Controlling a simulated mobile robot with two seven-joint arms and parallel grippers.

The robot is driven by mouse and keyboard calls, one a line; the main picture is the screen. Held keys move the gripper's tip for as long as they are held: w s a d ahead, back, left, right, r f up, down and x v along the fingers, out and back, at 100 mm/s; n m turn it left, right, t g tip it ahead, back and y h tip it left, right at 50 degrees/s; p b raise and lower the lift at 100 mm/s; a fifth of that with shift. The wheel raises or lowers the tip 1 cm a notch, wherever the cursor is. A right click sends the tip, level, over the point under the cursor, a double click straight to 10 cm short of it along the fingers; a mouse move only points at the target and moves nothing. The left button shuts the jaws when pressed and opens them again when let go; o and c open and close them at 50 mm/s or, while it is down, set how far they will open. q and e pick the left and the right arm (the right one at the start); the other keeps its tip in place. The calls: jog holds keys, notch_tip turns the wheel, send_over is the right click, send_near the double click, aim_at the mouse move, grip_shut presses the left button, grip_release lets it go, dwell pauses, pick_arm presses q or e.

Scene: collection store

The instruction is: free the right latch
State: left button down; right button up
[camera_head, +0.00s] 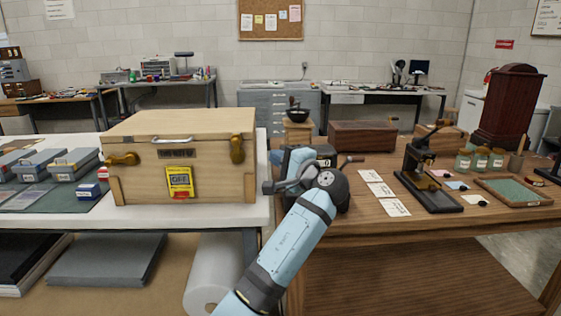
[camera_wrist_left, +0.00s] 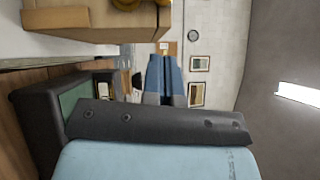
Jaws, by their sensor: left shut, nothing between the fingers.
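A pale wooden crate (camera_head: 150,187) with a lid stands on the white-topped table. Its right latch (camera_head: 237,150), a brass-coloured piece, is upright across the lid seam at the front right. The left latch (camera_head: 123,159) lies sideways. My left gripper (camera_head: 270,187) is shut and empty, just right of the crate's front right corner, below and apart from the right latch. In the left wrist view part of the crate (camera_wrist_left: 80,18) shows at the top left, with a brass-coloured latch (camera_wrist_left: 126,4) cut off by the edge. My right gripper is out of view.
A yellow label (camera_head: 180,181) is on the crate's front. Grey boxes (camera_head: 73,164) stand left of it. The brown table (camera_head: 345,224) at right carries a dark press (camera_head: 428,180), cards (camera_head: 381,190) and jars (camera_head: 480,161). A gap lies between the tables.

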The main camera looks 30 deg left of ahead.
aim_at(236, 150)
pick_arm(q)
jog(key=a+r+b, duration=0.1)
jog(key=a, duration=0.8)
jog(key=shift+w, duration=0.15)
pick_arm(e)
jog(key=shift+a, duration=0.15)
pick_arm(q)
jog(key=shift+a+r, duration=0.1)
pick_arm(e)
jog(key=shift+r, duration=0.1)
